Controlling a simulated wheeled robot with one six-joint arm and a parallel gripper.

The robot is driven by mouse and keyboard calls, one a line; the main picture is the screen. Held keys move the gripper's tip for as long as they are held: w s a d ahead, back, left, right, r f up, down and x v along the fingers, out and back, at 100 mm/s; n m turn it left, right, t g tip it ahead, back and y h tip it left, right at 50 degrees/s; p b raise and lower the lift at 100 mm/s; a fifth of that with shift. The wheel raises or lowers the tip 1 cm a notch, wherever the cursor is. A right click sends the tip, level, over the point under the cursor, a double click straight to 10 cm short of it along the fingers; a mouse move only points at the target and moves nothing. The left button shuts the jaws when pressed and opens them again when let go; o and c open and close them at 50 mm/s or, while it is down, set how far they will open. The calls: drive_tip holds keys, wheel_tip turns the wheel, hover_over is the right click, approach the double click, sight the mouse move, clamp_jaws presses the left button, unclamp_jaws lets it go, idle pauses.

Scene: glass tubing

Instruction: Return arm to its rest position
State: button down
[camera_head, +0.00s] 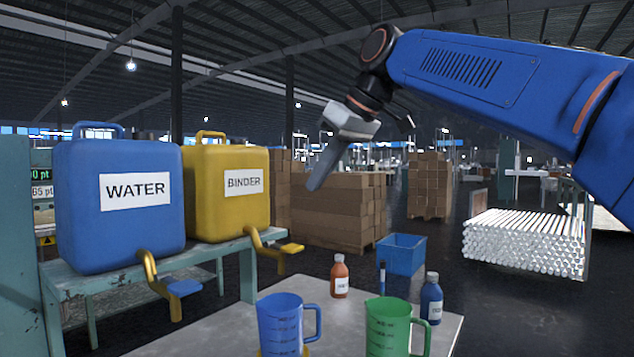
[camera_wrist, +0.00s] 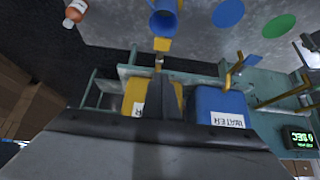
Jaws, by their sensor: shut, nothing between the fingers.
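My blue arm reaches in from the right in the head view. My gripper (camera_head: 314,186) is shut and empty, and hangs tilted down to the left in the air. It is above the table and to the right of the yellow container, touching nothing that I can see. In the wrist view my gripper (camera_wrist: 162,84) shows as a grey body with its fingers together.
A blue WATER container (camera_head: 120,215) and a yellow BINDER container (camera_head: 228,210) stand on a green bench at left. A blue jug (camera_head: 280,325), a green jug (camera_head: 388,328), an orange bottle (camera_head: 339,277) and a blue bottle (camera_head: 431,300) stand on the table (camera_head: 225,325).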

drive_tip(key=s+d+f+m+h, duration=0.2)
drive_tip(key=s+d+f, duration=0.6)
drive_tip(key=f, duration=0.7)
drive_tip(key=s+d+f+m+h, duration=0.1)
drive_tip(key=s+d+f+m, duration=0.4)
drive_tip(key=f, duration=1)
drive_tip(key=s+d+f+m+h, duration=0.2)
drive_tip(key=s+d+f+m, duration=0.1)
drive_tip(key=s+d+f, duration=0.9)
wheel_tip(320, 180, down, 4)
drive_tip(key=shift+h, duration=0.3)
